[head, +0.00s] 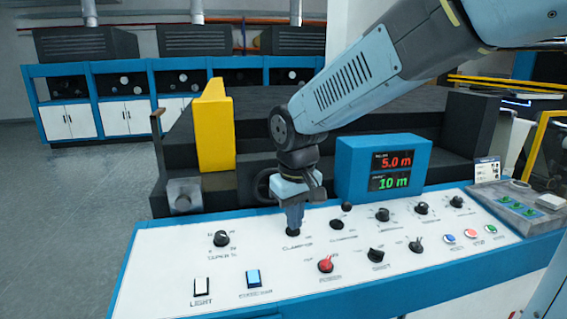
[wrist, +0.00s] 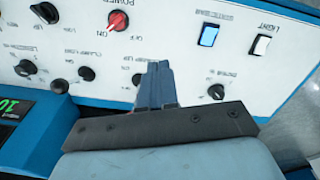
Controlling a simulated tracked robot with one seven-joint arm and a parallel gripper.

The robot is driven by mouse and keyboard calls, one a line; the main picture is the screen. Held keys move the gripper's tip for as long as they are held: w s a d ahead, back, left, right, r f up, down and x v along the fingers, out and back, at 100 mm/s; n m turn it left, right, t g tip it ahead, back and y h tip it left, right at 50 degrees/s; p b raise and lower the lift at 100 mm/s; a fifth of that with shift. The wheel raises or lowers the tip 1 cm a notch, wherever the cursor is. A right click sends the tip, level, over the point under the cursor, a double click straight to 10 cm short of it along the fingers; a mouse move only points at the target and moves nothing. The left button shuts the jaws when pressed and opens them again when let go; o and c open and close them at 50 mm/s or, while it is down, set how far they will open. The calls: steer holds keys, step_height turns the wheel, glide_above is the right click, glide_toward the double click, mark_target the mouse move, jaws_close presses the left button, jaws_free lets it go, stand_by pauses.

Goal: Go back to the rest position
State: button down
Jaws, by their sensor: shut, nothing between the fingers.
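My gripper (head: 294,222) is shut and points down over the white control panel (head: 180,262), at the left clamp knob, which it mostly hides. In the wrist view the closed fingers (wrist: 156,85) show against the panel with nothing between them. I cannot tell whether the fingertips touch the knob beneath. My arm reaches in from the upper right.
The panel carries a red power knob (head: 326,264), several black knobs, a light switch (head: 202,287) and a lit blue switch (head: 253,278). A blue display box (head: 384,167) reading 5.0 m and 10 m stands behind. A yellow guard (head: 213,125) rises at left.

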steer(key=s+d+r+m+t, duration=0.2)
steer(key=s+d, duration=0.3)
steer(key=d, duration=0.5)
steer(key=s+d+r+m+t, duration=0.2)
steer(key=s+d+r+m, duration=0.2)
steer(key=d, duration=0.7)
steer(key=shift+s+d+r, duration=0.2)
steer(key=shift+s+r, duration=0.45)
steer(key=shift+s, duration=0.5)
steer(key=c, duration=1.8)
jaws_free()
